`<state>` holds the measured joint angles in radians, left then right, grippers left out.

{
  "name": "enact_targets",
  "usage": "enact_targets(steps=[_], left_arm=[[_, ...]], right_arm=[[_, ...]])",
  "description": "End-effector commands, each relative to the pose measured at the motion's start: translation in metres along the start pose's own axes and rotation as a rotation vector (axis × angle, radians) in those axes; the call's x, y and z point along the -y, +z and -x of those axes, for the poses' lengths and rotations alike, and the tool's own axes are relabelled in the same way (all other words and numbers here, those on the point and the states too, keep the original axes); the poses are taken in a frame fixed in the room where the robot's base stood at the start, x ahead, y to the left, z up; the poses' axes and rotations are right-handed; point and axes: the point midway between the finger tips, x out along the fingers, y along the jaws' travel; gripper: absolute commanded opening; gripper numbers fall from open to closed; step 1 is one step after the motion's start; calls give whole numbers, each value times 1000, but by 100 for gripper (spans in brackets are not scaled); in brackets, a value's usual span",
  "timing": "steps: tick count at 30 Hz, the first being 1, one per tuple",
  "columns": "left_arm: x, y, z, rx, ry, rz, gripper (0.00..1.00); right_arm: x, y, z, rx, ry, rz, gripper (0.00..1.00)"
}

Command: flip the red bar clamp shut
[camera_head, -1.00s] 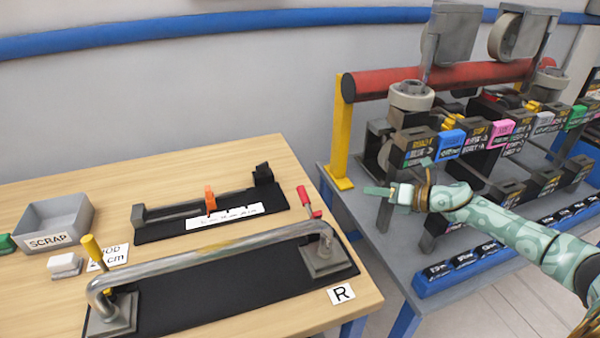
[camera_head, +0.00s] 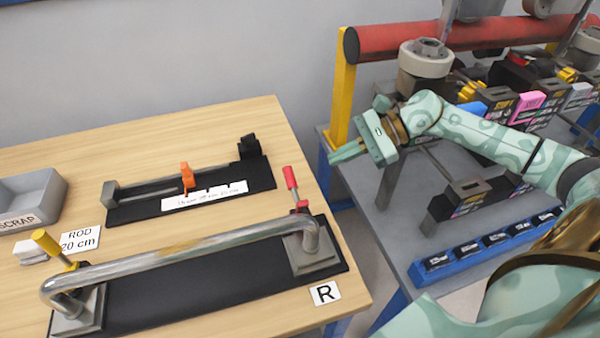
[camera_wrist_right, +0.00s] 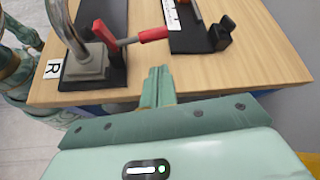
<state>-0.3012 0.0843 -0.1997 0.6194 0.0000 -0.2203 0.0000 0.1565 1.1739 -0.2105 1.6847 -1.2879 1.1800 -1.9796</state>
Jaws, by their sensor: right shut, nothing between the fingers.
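The red bar clamp (camera_head: 291,182) is at the right end of the bent metal bar (camera_head: 190,252), by the grey foot plate (camera_head: 313,255). Its red handle sticks up, leaning slightly left, in the head view. In the right wrist view the red clamp (camera_wrist_right: 150,36) reaches out sideways from the bar's end. My right gripper (camera_head: 334,156) is shut and empty, just off the table's right edge, right of the handle and apart from it. Its fingertips (camera_wrist_right: 158,72) show below the handle in the right wrist view. My left gripper is not in view.
A yellow-handled clamp (camera_head: 47,243) is at the bar's left end. Behind the bar lies a black stop fixture (camera_head: 253,178) with an orange piece (camera_head: 187,178). A grey scrap bin (camera_head: 45,193) is at left. A yellow post (camera_head: 343,95) stands close behind my right gripper.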

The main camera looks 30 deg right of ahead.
Motion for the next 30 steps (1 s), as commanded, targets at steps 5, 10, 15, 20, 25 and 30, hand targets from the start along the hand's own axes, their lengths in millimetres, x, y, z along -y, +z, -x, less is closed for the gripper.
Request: enact_targets(steps=[5, 10, 15, 20, 25, 30], left_arm=[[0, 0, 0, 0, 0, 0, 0], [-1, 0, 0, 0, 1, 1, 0], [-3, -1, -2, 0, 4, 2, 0], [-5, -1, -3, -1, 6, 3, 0], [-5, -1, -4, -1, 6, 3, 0], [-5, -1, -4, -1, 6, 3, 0]], right_arm=[[0, 0, 0, 0, -1, 7, 0], [0, 0, -1, 1, -2, 5, 0], [0, 0, -16, 4, -3, 5, 0], [1, 1, -45, 6, -3, 5, 0], [1, 0, -75, 3, -3, 4, 0], [1, 0, -94, 2, -3, 3, 0]])
